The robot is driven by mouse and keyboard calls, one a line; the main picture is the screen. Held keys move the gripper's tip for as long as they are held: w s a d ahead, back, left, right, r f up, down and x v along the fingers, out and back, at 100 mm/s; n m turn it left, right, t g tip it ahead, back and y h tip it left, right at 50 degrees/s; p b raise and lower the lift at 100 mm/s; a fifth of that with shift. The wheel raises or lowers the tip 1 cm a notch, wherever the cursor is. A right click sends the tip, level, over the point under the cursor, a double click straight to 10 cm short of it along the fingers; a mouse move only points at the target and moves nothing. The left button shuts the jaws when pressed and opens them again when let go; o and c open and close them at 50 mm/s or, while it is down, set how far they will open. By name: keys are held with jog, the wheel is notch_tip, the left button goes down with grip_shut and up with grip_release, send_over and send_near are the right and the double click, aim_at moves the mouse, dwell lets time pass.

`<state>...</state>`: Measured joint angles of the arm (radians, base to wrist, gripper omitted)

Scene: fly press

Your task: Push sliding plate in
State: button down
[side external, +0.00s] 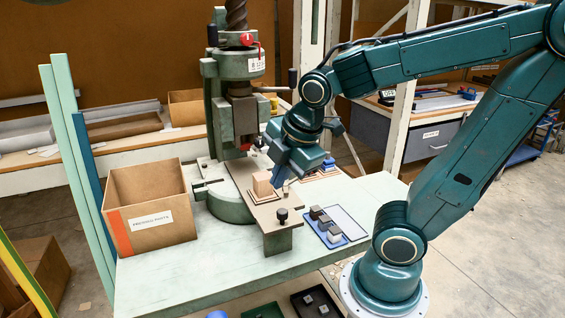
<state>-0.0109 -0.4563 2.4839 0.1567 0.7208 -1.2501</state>
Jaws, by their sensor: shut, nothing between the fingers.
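The sliding plate (268,222) is a brown-grey slab that sticks out toward the front from the press's round green base. A pale wooden block (262,184) sits on the plate, on a small square seat. The green fly press (236,110) stands behind, with its ram above the inner end of the plate. My gripper (279,181) points down, shut and empty, just right of the wooden block. I cannot tell whether its tips touch the block or the plate.
An open cardboard box (150,212) stands left of the press. A blue tray (343,243) with several small dark and grey blocks lies right of the plate, beside a white panel (347,222). The bench top (200,268) is clear at the front left.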

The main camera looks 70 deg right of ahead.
aim_at(257, 208)
jog(key=w+d+f+n+g+h, duration=0.1)
jog(key=w+d+f+n, duration=0.2)
jog(key=n, duration=1.1)
notch_tip(257, 208, down, 2)
jog(key=shift+w+d+f+h, duration=0.15)
jog(key=shift+w+d+h, duration=0.25)
jog(key=shift+w, duration=0.1)
jog(key=shift+f, duration=0.15)
jog(key=shift+x, duration=4.35)
jog(key=shift+w+d+f, duration=0.25)
jog(key=shift+w+d, duration=0.2)
jog(key=shift+d, duration=0.05)
jog(key=shift+w+d+f, duration=0.25)
jog(key=shift+w+d, duration=0.75)
jog(key=shift+w, duration=0.05)
